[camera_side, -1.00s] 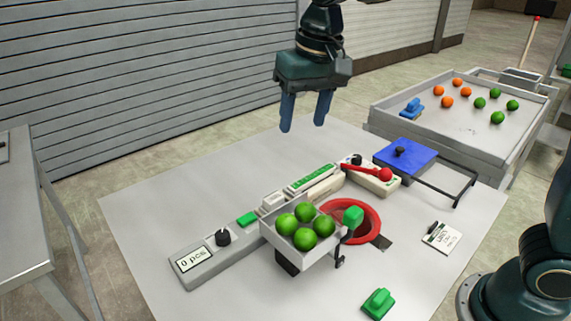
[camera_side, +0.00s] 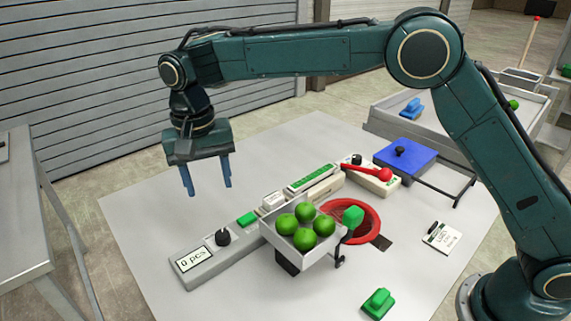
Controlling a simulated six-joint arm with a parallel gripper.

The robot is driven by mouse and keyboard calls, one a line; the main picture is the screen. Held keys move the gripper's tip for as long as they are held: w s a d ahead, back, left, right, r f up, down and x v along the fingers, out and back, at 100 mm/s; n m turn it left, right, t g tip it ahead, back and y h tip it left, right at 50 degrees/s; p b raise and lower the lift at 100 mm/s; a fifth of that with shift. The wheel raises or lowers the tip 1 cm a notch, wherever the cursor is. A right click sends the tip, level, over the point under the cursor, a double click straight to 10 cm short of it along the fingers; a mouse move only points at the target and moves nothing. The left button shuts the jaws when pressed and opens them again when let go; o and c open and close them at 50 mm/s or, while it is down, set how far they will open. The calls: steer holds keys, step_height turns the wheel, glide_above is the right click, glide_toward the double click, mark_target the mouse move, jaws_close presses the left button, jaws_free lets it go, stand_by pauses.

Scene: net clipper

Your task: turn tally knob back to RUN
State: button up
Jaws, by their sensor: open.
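The black tally knob (camera_side: 222,237) sits on a grey counter box (camera_side: 205,262) at the table's left front. The box's display (camera_side: 194,259) reads "0 pcs". I cannot tell which mark the knob's pointer faces. My gripper (camera_side: 207,190) is open and empty, with two blue fingers pointing down. In the picture it is above the knob and a little to its left, clearly apart from it.
A white tray (camera_side: 282,243) with several green balls stands right of the counter box, beside a red ring (camera_side: 367,222). A blue plate (camera_side: 405,158) and a red-handled lever (camera_side: 372,173) lie farther back. The table's left part is clear.

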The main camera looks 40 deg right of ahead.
mark_target(222, 234)
steer(key=shift+f, duration=0.15)
steer(key=f, duration=1.3)
steer(key=shift+s+d+f, duration=0.1)
steer(key=shift+d+f, duration=0.15)
steer(key=shift+d, duration=0.05)
steer(key=c, duration=1)
